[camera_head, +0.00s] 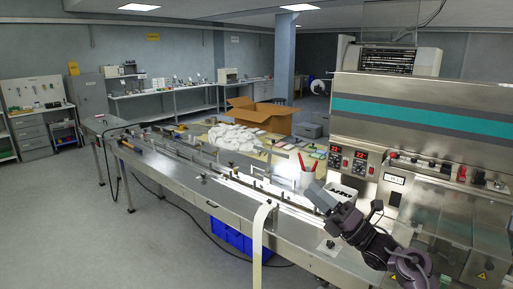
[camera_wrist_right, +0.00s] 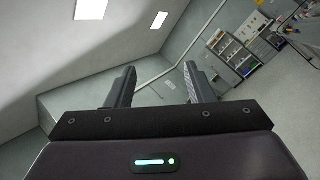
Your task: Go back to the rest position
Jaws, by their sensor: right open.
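My right gripper (camera_head: 319,196) is at the lower right in the head view, above the front part of the steel machine bed (camera_head: 235,200). In the right wrist view my right gripper (camera_wrist_right: 157,88) shows two fingers apart with nothing between them. That view looks out at the room's walls, ceiling lights and a far workbench. The arm comes in from the bottom right of the head view, in front of the flow wrapper (camera_head: 420,130). My left gripper is not in view.
A white cup with red-handled tools (camera_head: 307,180) stands just behind my right gripper. A cardboard box (camera_head: 262,116), a white pile (camera_head: 232,137) and small packs lie farther back. A pale film strip (camera_head: 258,235) hangs over the front edge. Blue crates (camera_head: 228,236) sit below.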

